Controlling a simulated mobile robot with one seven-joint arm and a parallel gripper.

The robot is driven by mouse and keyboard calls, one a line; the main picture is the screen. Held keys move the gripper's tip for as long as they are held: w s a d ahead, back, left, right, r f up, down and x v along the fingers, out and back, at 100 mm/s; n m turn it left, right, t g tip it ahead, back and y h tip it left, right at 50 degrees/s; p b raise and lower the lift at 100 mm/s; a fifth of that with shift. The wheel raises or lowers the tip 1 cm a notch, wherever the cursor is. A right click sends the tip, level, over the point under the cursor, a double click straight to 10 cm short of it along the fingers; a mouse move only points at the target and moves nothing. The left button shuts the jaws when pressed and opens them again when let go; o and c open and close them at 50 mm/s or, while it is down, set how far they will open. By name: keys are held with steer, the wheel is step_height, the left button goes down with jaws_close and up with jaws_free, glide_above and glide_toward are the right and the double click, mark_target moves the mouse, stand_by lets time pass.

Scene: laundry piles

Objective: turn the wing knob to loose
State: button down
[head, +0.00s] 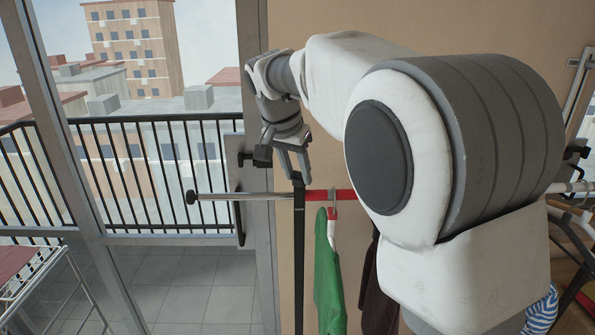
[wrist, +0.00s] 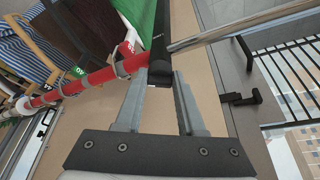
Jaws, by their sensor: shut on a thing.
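My gripper (head: 297,166) points down at the top of a black upright post (head: 299,255) of the clothes rail. In the wrist view its fingers (wrist: 162,80) are shut on a small black piece (wrist: 159,75) at the post's end. That piece sits where the wing knob would be, but its wings cannot be made out between the fingers. The rail has a red tube (head: 330,195) and a chrome rod (head: 245,195) with a black end cap on the left. Whether the knob is tight or loose does not show.
A green garment (head: 328,272) hangs on the red tube, with dark brown cloth (head: 379,285) beside it. A glass balcony door with a black handle (head: 240,217) stands behind the rod. A white drying rack (head: 45,275) is at the lower left.

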steer(key=shift+f, duration=0.1)
steer(key=c, duration=0.5)
jaws_free()
steer(key=v, duration=1.7)
steer(key=shift+s+a+r+p, duration=0.1)
steer(key=shift+s+r+p, duration=0.1)
steer(key=shift+p, duration=0.15)
